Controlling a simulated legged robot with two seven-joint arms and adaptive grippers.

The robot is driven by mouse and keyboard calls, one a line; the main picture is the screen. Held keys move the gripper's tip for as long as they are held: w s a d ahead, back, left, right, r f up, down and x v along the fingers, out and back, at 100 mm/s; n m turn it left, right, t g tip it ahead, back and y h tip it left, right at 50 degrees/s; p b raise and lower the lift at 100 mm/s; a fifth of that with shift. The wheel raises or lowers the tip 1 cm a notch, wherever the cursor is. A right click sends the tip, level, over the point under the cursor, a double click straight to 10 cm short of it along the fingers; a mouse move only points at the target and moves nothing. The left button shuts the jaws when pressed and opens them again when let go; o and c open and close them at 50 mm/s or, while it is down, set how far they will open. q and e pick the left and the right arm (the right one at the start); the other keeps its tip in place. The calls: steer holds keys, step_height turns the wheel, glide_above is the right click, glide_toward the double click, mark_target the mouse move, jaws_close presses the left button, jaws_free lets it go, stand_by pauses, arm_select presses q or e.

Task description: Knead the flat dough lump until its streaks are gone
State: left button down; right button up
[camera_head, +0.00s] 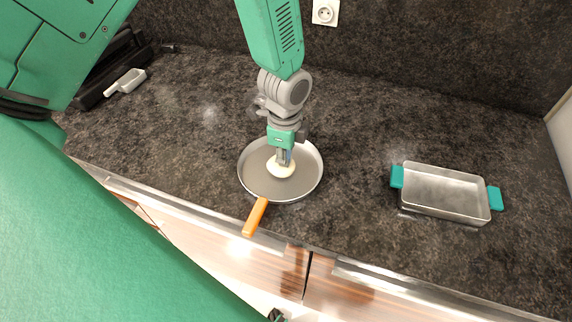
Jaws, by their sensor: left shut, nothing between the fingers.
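The dough lump (281,171) is pale, flat and round. It lies in a grey round pan (258,187) with an orange handle that points toward the counter's front edge. My left gripper (284,160) points down over the pan, shut and empty, with its fingertips at the dough. They seem to touch it, but the fingers hide part of its top. Streaks on the dough are too small to make out. My right gripper is not in view.
A metal baking tin (445,192) with teal handles stands on the right of the dark counter (365,140). A white scoop-like tool (127,82) lies at the back left beside a black object. A wall socket (326,12) is behind. Counter space between pan and tin is clear.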

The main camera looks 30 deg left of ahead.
arm_select(q)
steer(key=shift+a+f, duration=0.1)
steer(key=shift+a, duration=0.3)
steer(key=shift+a+f, duration=0.2)
steer(key=shift+a, duration=0.3)
steer(key=shift+s+d, duration=0.1)
steer(key=shift+d, duration=0.55)
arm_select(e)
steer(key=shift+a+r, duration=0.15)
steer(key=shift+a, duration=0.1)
arm_select(q)
steer(key=shift+a, duration=0.1)
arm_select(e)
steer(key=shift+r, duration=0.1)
arm_select(q)
steer(key=shift+a+r+p, duration=0.2)
steer(key=shift+r+p, duration=0.15)
steer(key=shift+p, duration=0.2)
steer(key=shift+a+r+p, duration=0.15)
steer(key=shift+r+p, duration=0.25)
steer(key=shift+r, duration=0.05)
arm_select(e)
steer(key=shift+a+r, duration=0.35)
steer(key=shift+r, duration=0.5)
arm_select(q)
steer(key=shift+d+f, duration=0.1)
steer(key=shift+d, duration=0.2)
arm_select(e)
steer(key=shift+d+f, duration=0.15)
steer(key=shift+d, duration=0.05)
